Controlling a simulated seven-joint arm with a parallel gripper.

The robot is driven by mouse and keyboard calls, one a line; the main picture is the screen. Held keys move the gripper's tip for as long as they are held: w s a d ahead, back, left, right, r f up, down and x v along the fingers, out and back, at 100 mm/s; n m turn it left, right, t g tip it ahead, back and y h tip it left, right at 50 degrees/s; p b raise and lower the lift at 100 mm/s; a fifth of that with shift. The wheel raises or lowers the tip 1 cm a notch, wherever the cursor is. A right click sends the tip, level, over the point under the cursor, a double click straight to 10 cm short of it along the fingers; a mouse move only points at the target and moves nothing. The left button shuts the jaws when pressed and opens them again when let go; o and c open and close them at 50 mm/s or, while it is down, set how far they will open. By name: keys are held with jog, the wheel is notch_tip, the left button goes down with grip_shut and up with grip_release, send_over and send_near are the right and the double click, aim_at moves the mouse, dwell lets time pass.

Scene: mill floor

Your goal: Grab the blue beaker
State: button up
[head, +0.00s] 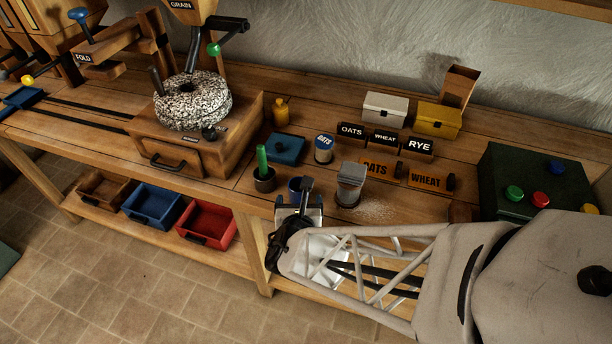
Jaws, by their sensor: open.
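A small dark blue cup (294,186), which looks like the blue beaker, stands near the front edge of the wooden workbench (345,217). Its lower part and right side are partly hidden by my gripper. My gripper (300,209) is open at the front edge of the bench, just in front of the cup in the picture. I cannot tell whether its fingers are around the cup or touching it.
A dark pot with a green handle (264,178) stands close left of the cup. A grey-topped container (350,184) stands close right, with spilled powder beside it. A blue-lidded box (285,149) and an OATS jar (324,148) are behind. A stone mill (193,101) stands left.

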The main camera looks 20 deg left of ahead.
aim_at(299, 195)
jog(key=shift+x, duration=0.75)
jog(key=shift+w, duration=0.1)
jog(key=shift+x, duration=2.55)
jog(key=shift+a, duration=0.1)
jog(key=shift+c, duration=0.2)
jog(key=c, duration=1)
jog(key=shift+c, duration=0.2)
notch_tip(299, 195, up, 10)
